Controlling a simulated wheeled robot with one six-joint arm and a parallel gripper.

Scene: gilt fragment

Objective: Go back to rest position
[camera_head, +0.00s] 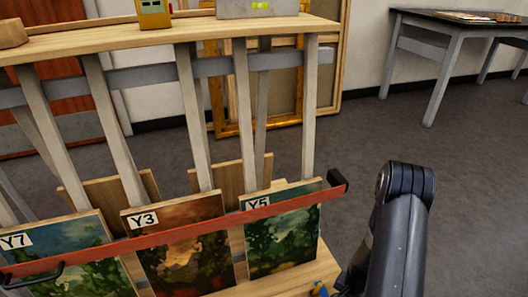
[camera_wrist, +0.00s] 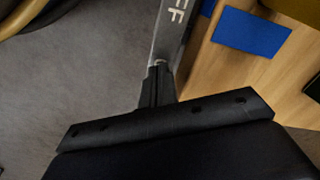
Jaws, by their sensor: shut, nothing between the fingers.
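My arm (camera_head: 398,230) shows at the lower right of the head view, its dark links bent at the elbow and running down out of the picture. My gripper is not visible in the head view. In the wrist view my gripper (camera_wrist: 158,82) is shut, with its dark fingers together and nothing seen between them. A grey bar with letters (camera_wrist: 172,30) lies just beyond the fingertips; I cannot tell whether they touch.
A wooden rack holds painted panels Y7 (camera_head: 60,250), Y3 (camera_head: 180,255) and Y5 (camera_head: 283,240) behind a red bar (camera_head: 200,230). A blue patch (camera_wrist: 250,32) lies on wood. Grey floor (camera_head: 400,140) is open toward the dark-topped table (camera_head: 455,27).

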